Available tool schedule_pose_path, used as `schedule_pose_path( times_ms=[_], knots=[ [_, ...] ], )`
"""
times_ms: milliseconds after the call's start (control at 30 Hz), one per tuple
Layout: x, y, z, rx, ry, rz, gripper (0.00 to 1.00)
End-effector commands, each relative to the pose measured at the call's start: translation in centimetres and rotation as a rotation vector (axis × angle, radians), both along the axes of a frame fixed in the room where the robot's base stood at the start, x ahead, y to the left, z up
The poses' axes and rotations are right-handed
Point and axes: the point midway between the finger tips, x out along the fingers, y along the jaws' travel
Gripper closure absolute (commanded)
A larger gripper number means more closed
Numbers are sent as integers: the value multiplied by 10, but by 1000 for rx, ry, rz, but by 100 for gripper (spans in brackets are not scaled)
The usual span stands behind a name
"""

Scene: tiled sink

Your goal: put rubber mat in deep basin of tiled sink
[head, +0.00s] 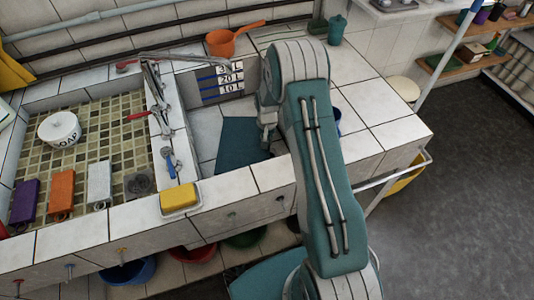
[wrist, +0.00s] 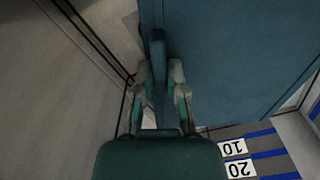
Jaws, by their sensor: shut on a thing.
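The rubber mat (head: 238,142) is a flat dark teal sheet inside the deep basin (head: 206,122), the right-hand one with level marks on its wall. In the wrist view the mat (wrist: 235,55) fills the upper right. My gripper (head: 267,138) reaches down into this basin at the mat's right side. In the wrist view my gripper (wrist: 160,80) is shut on a narrow raised blue part at the mat's edge. I cannot tell whether the mat rests fully on the basin floor. My arm hides part of the basin's right side.
The left shallow tiled basin (head: 110,140) holds a white soap pot (head: 60,129) and several coloured blocks. A tap (head: 158,95) stands on the divider. A yellow sponge (head: 180,196) lies on the front rim. An orange pan (head: 226,42) sits behind the deep basin.

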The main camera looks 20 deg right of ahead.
Motion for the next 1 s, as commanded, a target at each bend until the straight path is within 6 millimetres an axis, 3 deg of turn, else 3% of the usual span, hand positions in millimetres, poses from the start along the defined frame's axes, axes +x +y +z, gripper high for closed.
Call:
schedule_pose_path(
  times_ms=[167,600,867,900,933,967,1000],
  knots=[
    [0,-1,-37,1,1,0,100],
    [0,-1,-85,1,0,0,100],
    [1,-1,-87,1,-3,0,100],
    [0,-1,-88,1,-1,0,70],
    [0,-1,-88,1,-1,0,57],
    [0,-1,-88,1,0,0,49],
    [0,-1,-88,1,0,0,49]
  ],
)
